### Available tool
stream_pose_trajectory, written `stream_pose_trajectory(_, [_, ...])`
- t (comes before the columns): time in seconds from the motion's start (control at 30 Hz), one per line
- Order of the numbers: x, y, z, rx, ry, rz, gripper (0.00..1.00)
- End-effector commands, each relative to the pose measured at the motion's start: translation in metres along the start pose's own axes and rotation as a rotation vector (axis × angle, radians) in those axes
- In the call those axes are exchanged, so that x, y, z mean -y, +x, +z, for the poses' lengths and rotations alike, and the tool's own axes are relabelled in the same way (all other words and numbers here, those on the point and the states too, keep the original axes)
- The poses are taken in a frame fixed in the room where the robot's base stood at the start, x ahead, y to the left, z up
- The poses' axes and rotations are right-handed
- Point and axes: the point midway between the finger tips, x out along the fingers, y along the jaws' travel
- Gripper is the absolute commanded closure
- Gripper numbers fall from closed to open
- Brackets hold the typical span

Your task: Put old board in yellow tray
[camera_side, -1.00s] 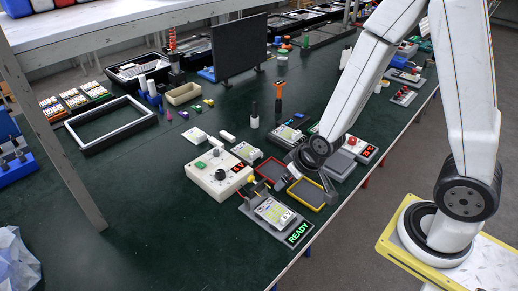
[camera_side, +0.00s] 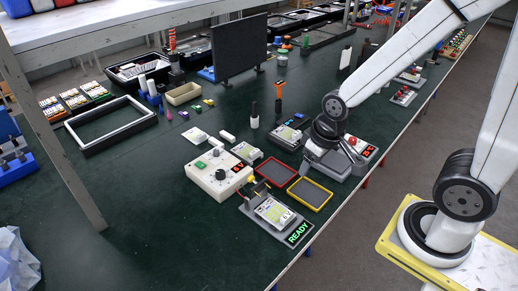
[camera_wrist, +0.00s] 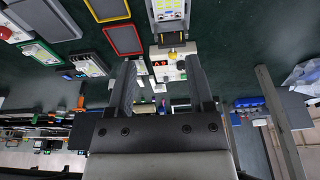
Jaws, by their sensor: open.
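The yellow tray (camera_side: 310,194) lies near the bench's front edge and looks empty; part of it shows in the wrist view (camera_wrist: 108,9). One pale circuit board (camera_side: 274,212) sits in the grey fixture with the green READY display. Other pale boards lie behind the tester (camera_side: 247,153), farther left (camera_side: 195,136), and in a fixture with a blue display (camera_side: 289,135). I cannot tell which is the old board. My gripper (camera_side: 328,160) is open, with nothing visible between its fingers (camera_wrist: 162,85). It hovers behind and right of the yellow tray.
A red tray (camera_side: 277,172) lies just behind the yellow one and looks empty. The white tester (camera_side: 218,175) stands left of the trays. A grey station with a red button and red display (camera_side: 367,150) is close beside my gripper.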

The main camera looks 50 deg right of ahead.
Motion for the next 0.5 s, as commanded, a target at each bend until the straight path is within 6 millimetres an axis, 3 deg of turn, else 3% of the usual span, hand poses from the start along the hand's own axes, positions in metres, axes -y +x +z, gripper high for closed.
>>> stream_pose_trajectory(0.27, [0.001, 0.005, -0.002, 0.009, -0.059, -0.001, 0.32])
stream_pose_trajectory(0.5, [0.003, 0.025, -0.008, 0.046, -0.294, -0.009, 0.32])
